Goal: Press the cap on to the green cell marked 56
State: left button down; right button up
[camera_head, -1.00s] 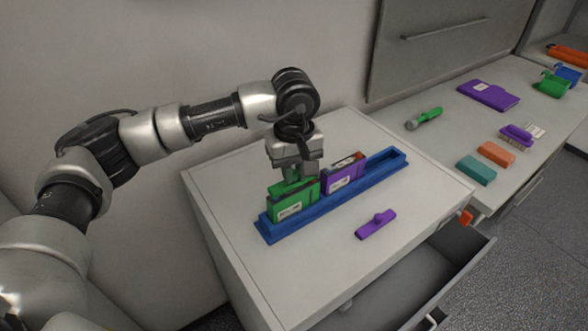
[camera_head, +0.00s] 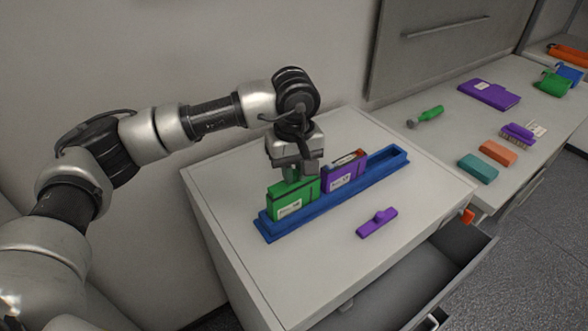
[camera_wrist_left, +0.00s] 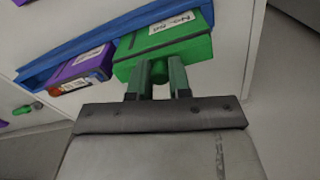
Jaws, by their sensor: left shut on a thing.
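The green cell (camera_head: 291,207) stands upright at the near left end of the blue tray (camera_head: 337,203). Its white label shows, but I cannot read the number in the head view. A green cap (camera_wrist_left: 195,50) lies across the cell's top, with a thin dark seam between them in the left wrist view. My left gripper (camera_head: 297,178) is right above the cell. Its fingers (camera_wrist_left: 158,78) are shut on the cap's round green knob (camera_wrist_left: 159,70). My right gripper is not in view.
A purple cell (camera_head: 343,174) with an exposed dark and orange top stands beside the green cell. A loose purple cap (camera_head: 377,222) lies in front of the tray. An open drawer (camera_head: 420,270) is below. A green-handled tool (camera_head: 431,112) lies on the back counter.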

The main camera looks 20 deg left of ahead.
pick_arm(q)
jog(key=shift+c, duration=2.4)
grip_release()
jog(key=shift+r+p, duration=1.4)
jog(key=shift+r, duration=2.1)
jog(key=shift+c, duration=0.2)
grip_shut()
